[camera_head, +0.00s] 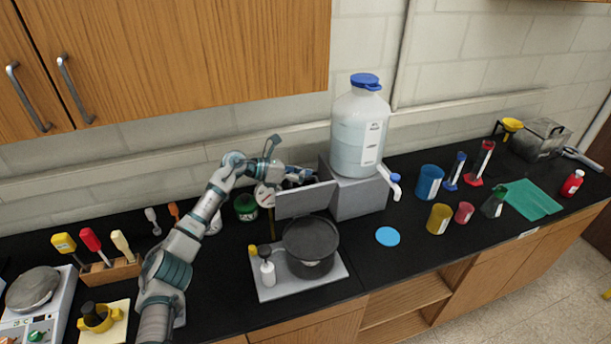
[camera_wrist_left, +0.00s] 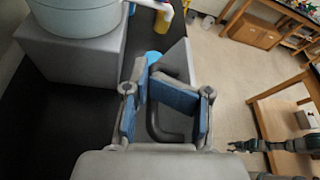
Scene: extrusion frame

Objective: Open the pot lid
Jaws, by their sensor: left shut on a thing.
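A dark round pot (camera_head: 311,242) stands on a light grey base plate (camera_head: 290,288) near the counter's front edge. A flat grey panel (camera_head: 305,201), which appears to be the lid, stands upright behind the pot; it also shows in the left wrist view (camera_wrist_left: 176,60). The panel has a dark loop handle (camera_wrist_left: 155,118). My left gripper (camera_head: 301,176) is behind the panel's top edge. In the left wrist view its blue-padded fingers (camera_wrist_left: 160,103) are shut around the handle. What looks like part of my right arm (camera_wrist_left: 285,145) shows at the right; its jaws are too small to read.
A large water jug (camera_head: 350,135) stands on a grey block (camera_head: 357,200) close to the panel's right. A white pump bottle (camera_head: 267,272) stands left of the pot. A blue disc (camera_head: 388,236) lies to its right. Several cups and cylinders stand farther right.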

